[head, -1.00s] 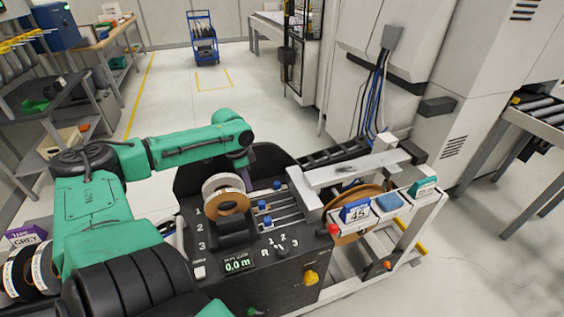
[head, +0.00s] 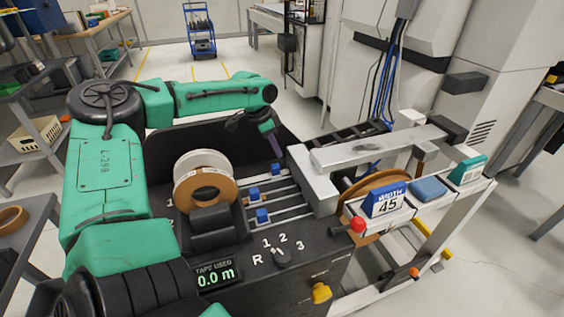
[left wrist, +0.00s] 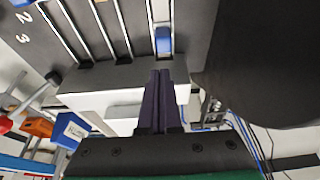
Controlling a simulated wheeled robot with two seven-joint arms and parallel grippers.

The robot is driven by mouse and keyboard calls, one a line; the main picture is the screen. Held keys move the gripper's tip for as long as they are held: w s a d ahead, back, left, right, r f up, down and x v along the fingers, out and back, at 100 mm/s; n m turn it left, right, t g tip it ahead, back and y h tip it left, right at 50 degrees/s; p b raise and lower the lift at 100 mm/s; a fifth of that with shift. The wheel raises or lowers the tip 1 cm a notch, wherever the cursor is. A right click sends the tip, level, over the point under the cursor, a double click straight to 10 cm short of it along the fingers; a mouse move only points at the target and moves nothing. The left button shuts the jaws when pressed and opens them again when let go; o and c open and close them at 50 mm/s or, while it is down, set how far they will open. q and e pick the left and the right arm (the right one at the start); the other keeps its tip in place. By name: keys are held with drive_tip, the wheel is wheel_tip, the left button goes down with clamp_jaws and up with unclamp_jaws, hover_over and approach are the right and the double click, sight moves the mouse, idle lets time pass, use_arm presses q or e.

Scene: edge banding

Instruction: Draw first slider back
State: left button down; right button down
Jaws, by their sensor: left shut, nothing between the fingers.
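The slider panel has rails with small blue sliders. The first slider (head: 275,168) is on the farthest rail, near the rails' right end, and shows in the left wrist view as a blue block (left wrist: 163,40). A second slider (head: 253,194) and a third (head: 262,215) sit on the nearer rails. My left gripper (head: 276,151) is shut and empty, its dark fingers pointing down by the first slider. In the left wrist view its fingertips (left wrist: 160,73) are just short of that slider, over the pale block at the rail ends; contact is not clear. My right gripper is out of view.
Tape rolls (head: 207,178) stand left of the rails. A grey metal beam (head: 375,148) lies to the right. A selector knob (head: 283,257), a red knob (head: 357,224) and a width card (head: 385,200) reading 45 are nearby.

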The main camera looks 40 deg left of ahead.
sight(272, 170)
use_arm(q)
drive_tip(key=x, duration=0.6)
drive_tip(key=shift+w+a+r, duration=0.1)
drive_tip(key=shift+s+a+r, duration=0.15)
drive_tip(key=shift+s+a, duration=0.1)
drive_tip(key=shift+s, duration=0.05)
drive_tip(key=s, duration=0.1)
drive_tip(key=s+a+p, duration=0.1)
drive_tip(key=s+p, duration=0.1)
drive_tip(key=shift+s+a+r, duration=0.1)
drive_tip(key=shift+s+a, duration=0.15)
drive_tip(key=shift+a, duration=0.1)
drive_tip(key=shift+s+a+f, duration=0.1)
drive_tip(key=shift+s+f, duration=0.1)
drive_tip(key=shift+s, duration=0.05)
drive_tip(key=shift+w, duration=0.1)
